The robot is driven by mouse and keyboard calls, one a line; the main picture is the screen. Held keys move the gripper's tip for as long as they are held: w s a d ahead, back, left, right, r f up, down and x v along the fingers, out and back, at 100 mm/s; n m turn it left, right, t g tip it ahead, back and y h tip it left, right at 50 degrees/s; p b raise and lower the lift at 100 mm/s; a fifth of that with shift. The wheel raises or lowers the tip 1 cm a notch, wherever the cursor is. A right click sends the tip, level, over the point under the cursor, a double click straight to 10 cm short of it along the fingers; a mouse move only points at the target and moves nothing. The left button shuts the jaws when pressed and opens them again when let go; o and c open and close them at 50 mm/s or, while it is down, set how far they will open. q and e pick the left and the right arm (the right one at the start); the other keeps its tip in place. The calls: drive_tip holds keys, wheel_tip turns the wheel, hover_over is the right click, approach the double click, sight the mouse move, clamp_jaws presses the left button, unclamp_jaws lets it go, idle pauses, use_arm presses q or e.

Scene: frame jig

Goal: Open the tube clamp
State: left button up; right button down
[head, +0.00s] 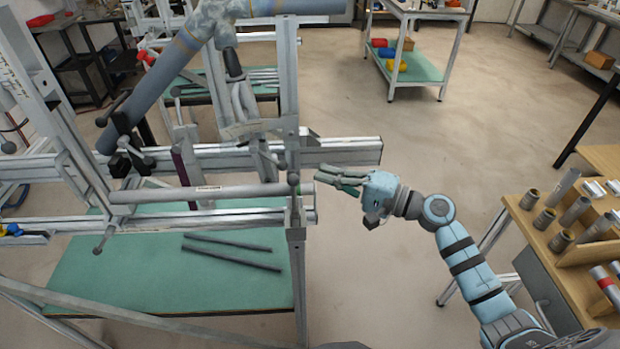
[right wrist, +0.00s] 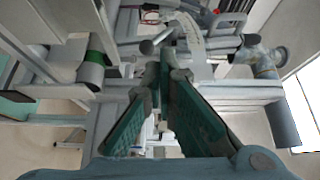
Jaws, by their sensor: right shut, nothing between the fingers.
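In the head view a grey horizontal tube (head: 210,193) lies along the front rail of the jig. At its right end a small dark round knob (head: 293,179) sits by the upright post; this looks like part of the tube clamp, but whether it is open or closed is too small to tell. My right gripper (head: 319,175) is just right of the post, pointing left at it, a small gap from the knob. Its green-padded fingers converge in the right wrist view (right wrist: 165,65). They are shut with nothing between them. My left gripper is not in view.
A thick blue-grey tube (head: 165,78) slants above the jig rails. Loose dark rods (head: 232,257) lie on the green lower shelf (head: 150,285). A wooden bench (head: 560,262) with upright tubes stands at the right. Floor between jig and bench is clear.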

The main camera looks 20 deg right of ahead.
sight(294, 195)
drive_tip(key=a+p, duration=0.1)
drive_tip(key=a, duration=0.1)
drive_tip(key=s+a+p, duration=0.1)
drive_tip(key=a, duration=0.1)
drive_tip(key=shift+a+p, duration=0.25)
drive_tip(key=shift+p, duration=0.05)
drive_tip(key=shift+w, duration=0.15)
